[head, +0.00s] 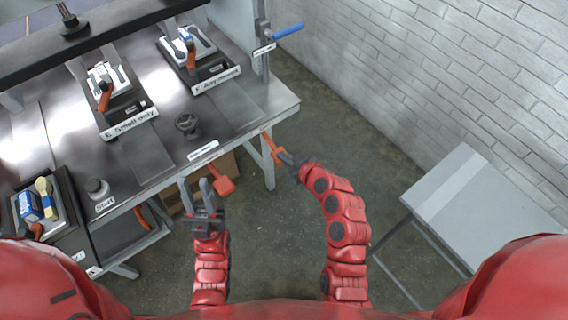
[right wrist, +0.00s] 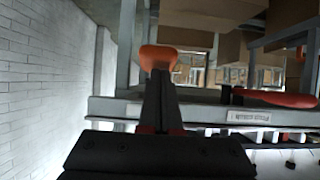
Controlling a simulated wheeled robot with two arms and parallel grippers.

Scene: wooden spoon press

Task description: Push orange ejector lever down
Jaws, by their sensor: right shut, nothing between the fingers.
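An orange lever (head: 271,143) juts out from the front right corner of the metal table. My right gripper (head: 287,158) is shut and empty, with its tips close to the lever's outer end. In the right wrist view, the lever's rounded orange end (right wrist: 158,57) shows just beyond the shut fingertips (right wrist: 158,76). I cannot tell whether they touch. My left gripper (head: 197,190) is open and empty in front of the table edge, left of a red lever (head: 224,181). The red lever also shows in the right wrist view (right wrist: 275,98).
The metal table (head: 165,155) bears two stations labelled "Small only" (head: 129,123) and "Any" (head: 215,80), plus a black knob (head: 187,124). A grey side table (head: 480,205) stands right; the floor between is clear.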

